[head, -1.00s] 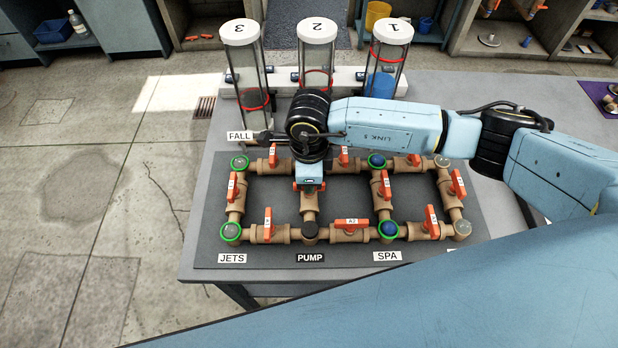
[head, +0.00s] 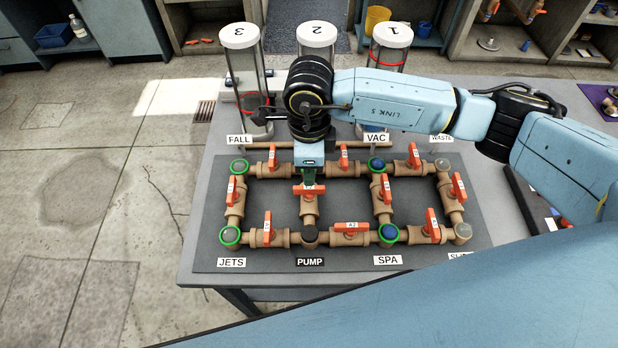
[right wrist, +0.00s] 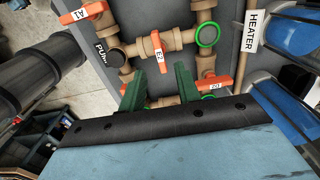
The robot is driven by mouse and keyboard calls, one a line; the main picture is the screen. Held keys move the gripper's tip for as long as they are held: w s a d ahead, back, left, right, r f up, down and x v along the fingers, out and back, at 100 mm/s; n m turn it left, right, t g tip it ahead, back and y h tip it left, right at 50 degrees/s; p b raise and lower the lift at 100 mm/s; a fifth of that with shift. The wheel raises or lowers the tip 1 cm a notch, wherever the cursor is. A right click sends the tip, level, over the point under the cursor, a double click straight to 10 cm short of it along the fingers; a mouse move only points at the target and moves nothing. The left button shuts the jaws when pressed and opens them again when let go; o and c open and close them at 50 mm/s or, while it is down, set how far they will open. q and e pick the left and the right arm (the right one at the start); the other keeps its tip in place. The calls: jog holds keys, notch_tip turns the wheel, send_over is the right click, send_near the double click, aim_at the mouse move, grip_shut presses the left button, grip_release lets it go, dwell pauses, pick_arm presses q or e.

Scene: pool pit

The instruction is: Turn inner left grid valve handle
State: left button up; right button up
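The inner left valve handle (head: 309,190) is an orange lever on the short brown pipe above the PUMP label. It lies crosswise to that pipe. In the right wrist view the orange handle (right wrist: 160,55) shows just beyond my fingertips. My right gripper (head: 308,178) points down at the handle from its far side in the head view. In the right wrist view its two green fingers (right wrist: 158,82) are spread apart with nothing clamped between them. I cannot tell how far the fingertips are from the handle. My left gripper is out of view.
Other orange valve handles, such as the one on the left pipe (head: 232,190) and the lower middle one (head: 351,227), stand close around. The grey pipe board (head: 275,262) lies on the table. Clear tubes with white caps (head: 239,36) stand behind my right arm.

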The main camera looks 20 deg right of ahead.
notch_tip(320, 180, up, 7)
dwell(0.3)
